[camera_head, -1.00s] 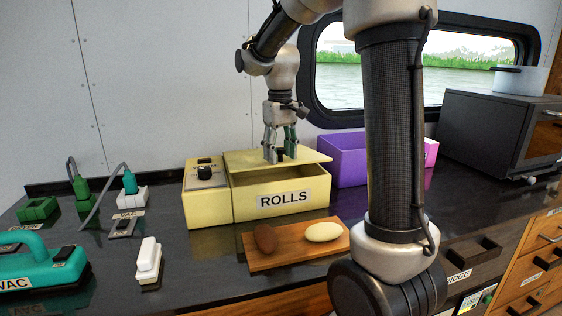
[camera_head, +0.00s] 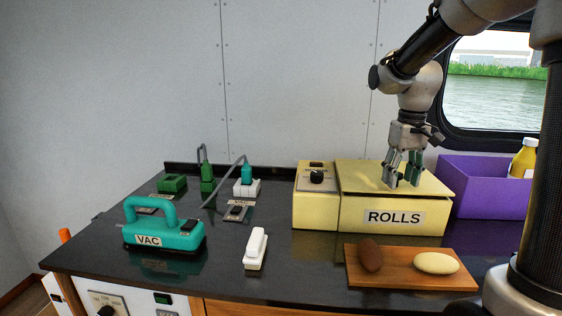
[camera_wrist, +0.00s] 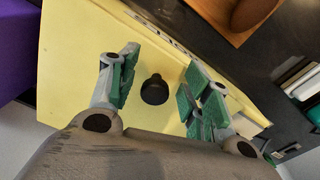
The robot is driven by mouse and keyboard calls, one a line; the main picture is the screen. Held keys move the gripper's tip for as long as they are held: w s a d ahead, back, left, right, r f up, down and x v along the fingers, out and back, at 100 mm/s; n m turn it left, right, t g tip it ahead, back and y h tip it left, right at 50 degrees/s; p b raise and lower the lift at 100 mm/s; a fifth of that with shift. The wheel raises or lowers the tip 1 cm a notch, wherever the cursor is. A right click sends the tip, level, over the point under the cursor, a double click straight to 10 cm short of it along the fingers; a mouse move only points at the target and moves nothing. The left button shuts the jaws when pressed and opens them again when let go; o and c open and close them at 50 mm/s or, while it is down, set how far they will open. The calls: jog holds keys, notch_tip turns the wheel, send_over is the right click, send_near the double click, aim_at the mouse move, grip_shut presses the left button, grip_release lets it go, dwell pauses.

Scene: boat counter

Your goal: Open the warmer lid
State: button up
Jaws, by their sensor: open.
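The yellow warmer (camera_head: 365,214) labelled ROLLS stands on the dark counter, with a control box and black dial at its left. Its flat yellow lid (camera_head: 355,178) lies over the top and looks shut, its right end slightly overhanging. My gripper (camera_head: 404,181) is over the lid, pointing down, with its fingers apart. In the wrist view, the lid's black knob (camera_wrist: 154,90) is between the open green-padded fingers (camera_wrist: 158,85), with space on both sides. The fingers hide the knob in the head view.
A wooden board (camera_head: 400,279) with a brown roll (camera_head: 370,254) and a pale roll (camera_head: 436,263) lies in front. A purple bin (camera_head: 490,190) stands at the right. A teal vac (camera_head: 165,237) and a white object (camera_head: 255,248) are at the left.

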jog(key=s+r+t, duration=0.1)
jog(key=s+t, duration=0.1)
jog(key=s, duration=0.8)
jog(key=s+r+m+t, duration=0.1)
jog(key=s+r+t, duration=0.1)
jog(key=s, duration=0.9)
jog(key=shift+d, duration=0.4)
jog(key=shift+s, duration=0.1)
